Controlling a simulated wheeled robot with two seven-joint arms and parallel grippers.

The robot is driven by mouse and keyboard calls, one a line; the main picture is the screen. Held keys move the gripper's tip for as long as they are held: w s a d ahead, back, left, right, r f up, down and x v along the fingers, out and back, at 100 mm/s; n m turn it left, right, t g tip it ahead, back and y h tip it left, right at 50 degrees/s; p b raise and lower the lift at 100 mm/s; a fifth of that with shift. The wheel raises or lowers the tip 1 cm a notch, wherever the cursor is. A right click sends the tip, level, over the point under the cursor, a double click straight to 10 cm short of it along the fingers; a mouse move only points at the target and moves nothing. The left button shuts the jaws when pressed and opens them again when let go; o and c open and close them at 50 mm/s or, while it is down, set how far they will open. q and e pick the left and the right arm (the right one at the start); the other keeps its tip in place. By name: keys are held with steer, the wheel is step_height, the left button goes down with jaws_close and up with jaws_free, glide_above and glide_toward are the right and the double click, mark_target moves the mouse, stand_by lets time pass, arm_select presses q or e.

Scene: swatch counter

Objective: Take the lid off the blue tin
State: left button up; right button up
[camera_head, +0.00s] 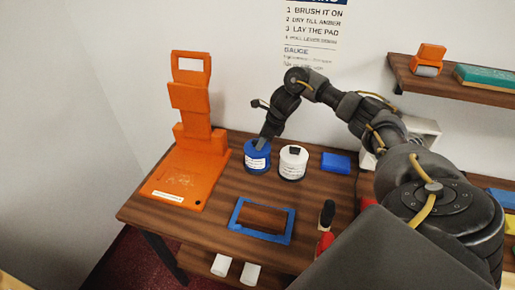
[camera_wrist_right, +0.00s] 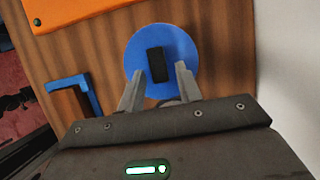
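The blue tin (camera_head: 257,163) stands upright on the wooden counter, with a white label on its side. Its round blue lid with a black knob is seen from above in the right wrist view: the lid (camera_wrist_right: 180,44) and the knob (camera_wrist_right: 157,65). My right gripper (camera_head: 262,143) is at the top of the tin. In the wrist view its two fingers (camera_wrist_right: 160,70) are apart, one on each side of the knob, with gaps between. The gripper hides part of the lid in the head view. My left gripper is not in view.
A white tin (camera_head: 292,168) with a black knob stands close right of the blue tin. A blue block (camera_head: 336,162) lies further right. An orange stand (camera_head: 185,178) is at the left, and a blue frame (camera_head: 288,234) lies in front. A shelf (camera_head: 455,90) is upper right.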

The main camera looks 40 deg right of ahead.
jaws_close()
steer(key=shift+w+r, duration=0.1)
steer(key=shift+r, duration=0.15)
step_height(320, 180, up, 2)
steer(key=shift+r+b, duration=0.15)
steer(key=shift+b, duration=0.25)
steer(key=s+a+r, duration=0.8)
steer(key=a+r, duration=0.2)
steer(key=a, duration=0.2)
steer(key=shift+p, duration=0.4)
